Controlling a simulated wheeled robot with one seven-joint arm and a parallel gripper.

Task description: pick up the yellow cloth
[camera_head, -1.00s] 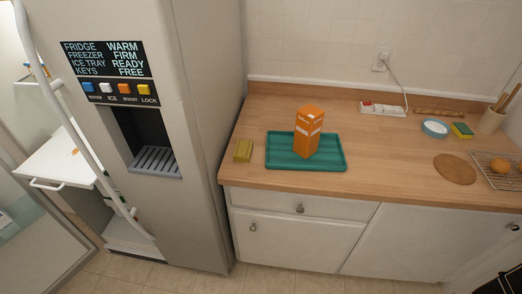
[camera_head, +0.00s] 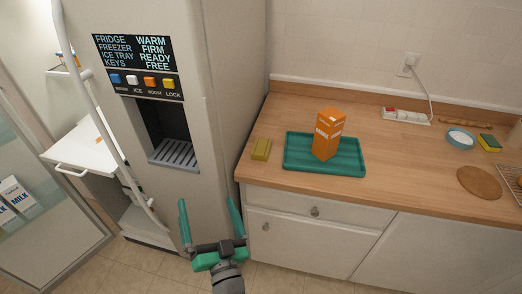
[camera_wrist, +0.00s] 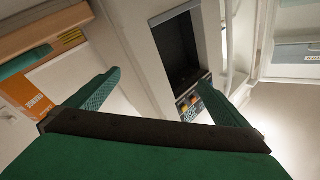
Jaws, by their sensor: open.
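The yellow cloth (camera_head: 261,149) looks like a small folded block. It lies flat on the wooden counter near its left end, just left of the teal tray (camera_head: 298,166) and apart from it. My gripper (camera_head: 209,205) is open and empty in front of the fridge, left of the counter and below the cloth in the picture. Its fingers point up in the head view. In the wrist view my gripper (camera_wrist: 158,80) is spread toward the fridge dispenser. A yellow patch (camera_wrist: 72,36) at the wooden edge there appears to be the cloth.
An orange carton (camera_head: 328,134) stands upright on the tray. The fridge (camera_head: 222,100) rises close to the counter's left end. A power strip (camera_head: 405,117), a bowl (camera_head: 460,139), a sponge (camera_head: 489,142) and a round board (camera_head: 479,182) lie farther right. The counter front is bare.

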